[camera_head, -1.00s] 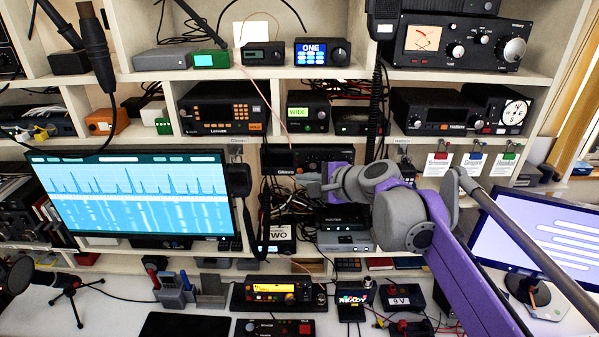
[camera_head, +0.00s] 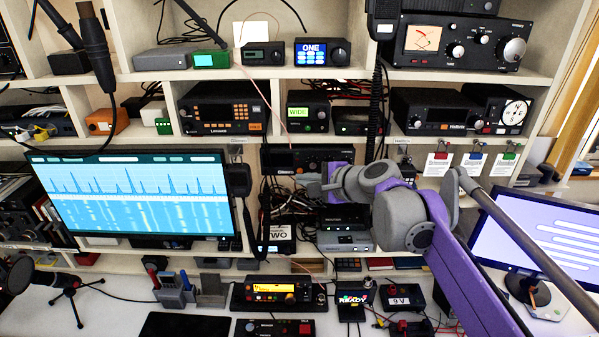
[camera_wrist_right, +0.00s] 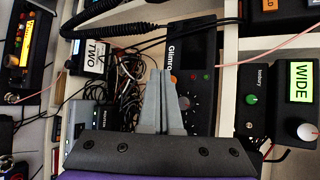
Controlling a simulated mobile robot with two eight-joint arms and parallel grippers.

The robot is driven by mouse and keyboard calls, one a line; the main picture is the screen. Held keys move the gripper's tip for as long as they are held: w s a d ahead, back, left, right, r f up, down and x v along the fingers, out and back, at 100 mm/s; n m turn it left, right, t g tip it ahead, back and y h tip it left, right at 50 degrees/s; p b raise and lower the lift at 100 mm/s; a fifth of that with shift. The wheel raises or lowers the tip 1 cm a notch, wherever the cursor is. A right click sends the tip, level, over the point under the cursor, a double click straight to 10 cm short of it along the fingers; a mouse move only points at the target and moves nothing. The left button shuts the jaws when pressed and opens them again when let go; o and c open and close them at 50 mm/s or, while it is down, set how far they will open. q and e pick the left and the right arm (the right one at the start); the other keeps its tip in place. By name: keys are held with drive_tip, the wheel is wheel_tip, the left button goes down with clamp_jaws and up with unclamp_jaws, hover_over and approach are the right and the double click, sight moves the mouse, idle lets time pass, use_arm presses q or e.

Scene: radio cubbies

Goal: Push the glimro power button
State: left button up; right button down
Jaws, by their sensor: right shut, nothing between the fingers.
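I cannot tell which control is the power button. My right gripper (camera_wrist_right: 159,72) is shut and empty, its fingertips beside the orange button; contact cannot be told. It also shows in the head view (camera_head: 304,183), in front of the radio's lower right. My left gripper is out of view.
The green WIDE unit (camera_head: 308,112) stands on the shelf above. Loose black cables and the TWO box (camera_head: 279,233) are below left. A small silver device (camera_head: 345,243) sits under my right gripper. The large monitor (camera_head: 131,193) fills the left.

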drive_tip(key=shift+w, duration=0.2)
drive_tip(key=shift+w, duration=0.35)
drive_tip(key=shift+p, duration=0.3)
idle(0.3)
drive_tip(key=shift+s, duration=0.55)
drive_tip(key=shift+s, duration=0.1)
drive_tip(key=s, duration=0.5)
drive_tip(key=shift+s, duration=0.4)
